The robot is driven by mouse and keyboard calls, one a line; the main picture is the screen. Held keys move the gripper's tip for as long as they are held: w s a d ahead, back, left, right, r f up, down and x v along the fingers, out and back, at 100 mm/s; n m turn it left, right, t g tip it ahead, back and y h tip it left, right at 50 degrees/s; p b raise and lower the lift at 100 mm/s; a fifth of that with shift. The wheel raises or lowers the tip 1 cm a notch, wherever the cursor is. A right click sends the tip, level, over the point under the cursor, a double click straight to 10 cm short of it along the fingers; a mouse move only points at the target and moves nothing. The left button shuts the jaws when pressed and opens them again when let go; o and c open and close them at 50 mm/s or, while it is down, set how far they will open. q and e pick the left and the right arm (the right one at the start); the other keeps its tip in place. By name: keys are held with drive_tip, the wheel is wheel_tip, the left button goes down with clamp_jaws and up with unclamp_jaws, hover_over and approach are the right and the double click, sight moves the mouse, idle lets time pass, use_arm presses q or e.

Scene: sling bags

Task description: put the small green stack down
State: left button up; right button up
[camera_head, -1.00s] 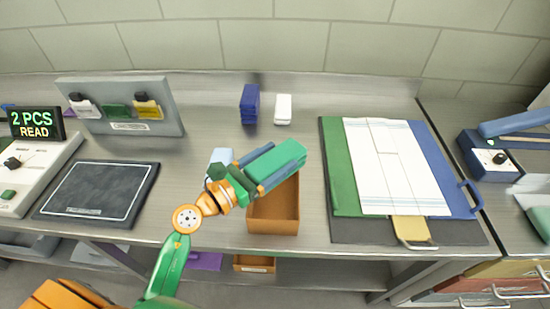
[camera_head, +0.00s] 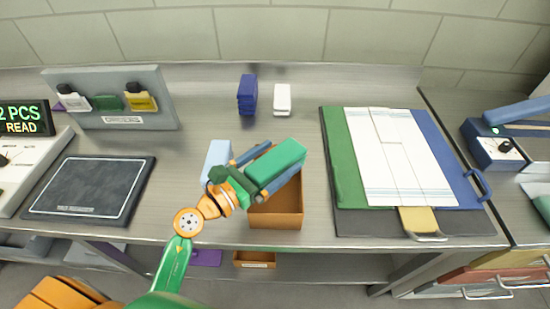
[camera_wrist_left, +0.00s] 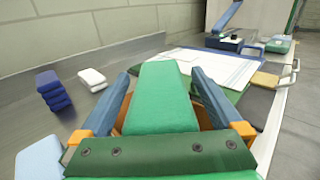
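The small green stack (camera_head: 276,160) lies between the fingers of my left gripper (camera_head: 270,168), at the orange-brown open box (camera_head: 276,221). In the left wrist view the green stack (camera_wrist_left: 165,98) has a finger along each side. Slivers of orange show between the stack and the fingers, so the gripper looks open around it. The stack's underside is hidden, so I cannot tell what it rests on. My right gripper is not in view.
A light blue block (camera_head: 216,158) stands close to the box's left side. A blue stack (camera_head: 247,95) and a white stack (camera_head: 282,99) stand behind. A green, white and blue folded layout (camera_head: 395,160) lies right; a dark pad (camera_head: 90,188) lies left.

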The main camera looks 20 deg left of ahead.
use_arm(q)
drive_tip(key=shift+s+d+r, duration=0.1)
drive_tip(key=shift+r, duration=0.05)
drive_tip(key=shift+r+p, duration=0.5)
drive_tip(key=shift+p, duration=0.05)
drive_tip(key=b+v, duration=0.5)
drive_tip(key=v, duration=0.7)
